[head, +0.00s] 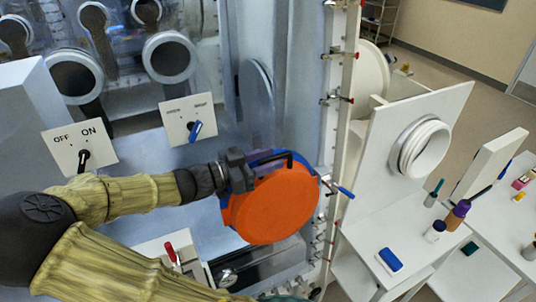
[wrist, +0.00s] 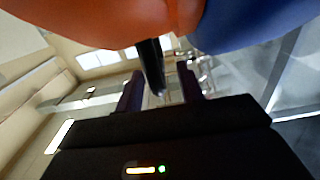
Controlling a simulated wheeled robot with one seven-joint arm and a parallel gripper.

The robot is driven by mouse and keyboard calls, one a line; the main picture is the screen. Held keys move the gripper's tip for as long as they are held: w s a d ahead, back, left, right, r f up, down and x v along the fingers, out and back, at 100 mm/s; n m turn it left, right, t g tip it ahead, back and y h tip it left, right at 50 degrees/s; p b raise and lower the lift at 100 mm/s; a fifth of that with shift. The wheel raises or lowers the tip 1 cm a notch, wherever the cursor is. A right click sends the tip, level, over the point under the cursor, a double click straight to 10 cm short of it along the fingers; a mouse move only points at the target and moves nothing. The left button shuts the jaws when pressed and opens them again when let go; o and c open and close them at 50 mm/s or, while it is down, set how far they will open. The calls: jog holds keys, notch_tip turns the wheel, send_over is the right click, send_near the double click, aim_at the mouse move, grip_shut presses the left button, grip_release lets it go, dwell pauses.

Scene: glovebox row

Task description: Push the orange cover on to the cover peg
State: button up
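The orange cover (head: 275,203) is a large round disc, upright and slightly tilted, in the middle of the head view; it also fills the upper left of the wrist view (wrist: 90,25). A blue part (head: 224,213) shows behind its edge, and blue fills the upper right of the wrist view (wrist: 245,22). A black handle bar (head: 289,156) stands at the cover's top. My gripper (head: 257,170) is at this handle. In the wrist view its two fingers (wrist: 160,85) are apart, with the black bar (wrist: 151,62) between them. I cannot make out the cover peg.
A white post (head: 340,130) with clamps stands just right of the cover. Left are switch panels (head: 80,146) and (head: 190,118), and a red-handled lever (head: 171,254) below. A white bench (head: 420,245) with small bottles is at right.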

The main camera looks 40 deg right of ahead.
jog(key=shift+s+d, duration=0.1)
jog(key=shift+d, duration=0.4)
jog(key=shift+s+a, duration=0.1)
jog(key=shift+s, duration=0.05)
jog(key=shift+c, duration=0.9)
jog(key=c, duration=0.6)
grip_shut()
